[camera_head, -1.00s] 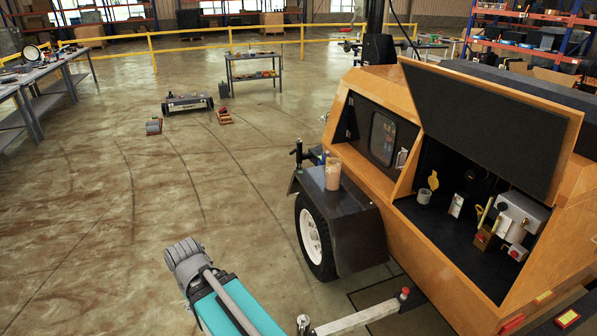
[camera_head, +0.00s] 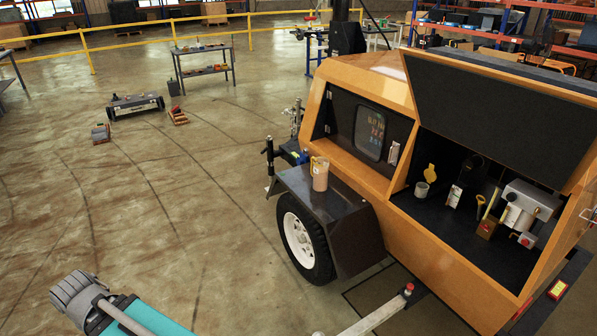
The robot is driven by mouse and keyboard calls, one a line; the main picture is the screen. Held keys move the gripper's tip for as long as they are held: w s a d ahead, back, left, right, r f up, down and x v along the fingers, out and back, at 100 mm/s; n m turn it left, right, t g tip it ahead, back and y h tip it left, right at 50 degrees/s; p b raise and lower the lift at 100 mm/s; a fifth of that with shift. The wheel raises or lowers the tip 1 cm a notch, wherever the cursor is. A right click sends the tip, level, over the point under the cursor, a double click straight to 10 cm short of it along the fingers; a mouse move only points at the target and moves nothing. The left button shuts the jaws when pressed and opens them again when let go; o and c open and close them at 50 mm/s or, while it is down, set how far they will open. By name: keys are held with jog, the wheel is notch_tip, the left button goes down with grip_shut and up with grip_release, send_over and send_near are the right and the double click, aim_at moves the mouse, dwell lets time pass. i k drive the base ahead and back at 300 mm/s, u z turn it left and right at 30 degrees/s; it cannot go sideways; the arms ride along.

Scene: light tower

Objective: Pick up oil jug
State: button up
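The oil jug (camera_head: 320,174) is a translucent jug with brownish contents and a handle on its left. It stands upright on the dark fender (camera_head: 318,202) over the wheel of the orange light tower trailer (camera_head: 381,86). Part of my own arm shows at the bottom left of the view. My gripper's fingers cannot be made out there, and nothing of my arm is near the jug.
The trailer's raised black lid (camera_head: 490,110) is above an open engine bay (camera_head: 440,205). A bar with a red-topped post (camera_head: 408,290) is in front of the wheel (camera_head: 298,240). A yellow railing (camera_head: 130,30) and a small table (camera_head: 203,68) stand behind. The floor at left is mostly clear.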

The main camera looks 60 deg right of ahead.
aim_at(320, 165)
jog(key=z, duration=0.05)
jog(key=i, duration=0.85)
jog(key=z, duration=0.7)
jog(key=i, duration=0.55)
jog(key=z, duration=0.7)
jog(key=i, duration=0.4)
jog(key=z, duration=0.3)
jog(key=k, duration=0.95)
jog(key=z, duration=0.15)
jog(key=i, duration=0.3)
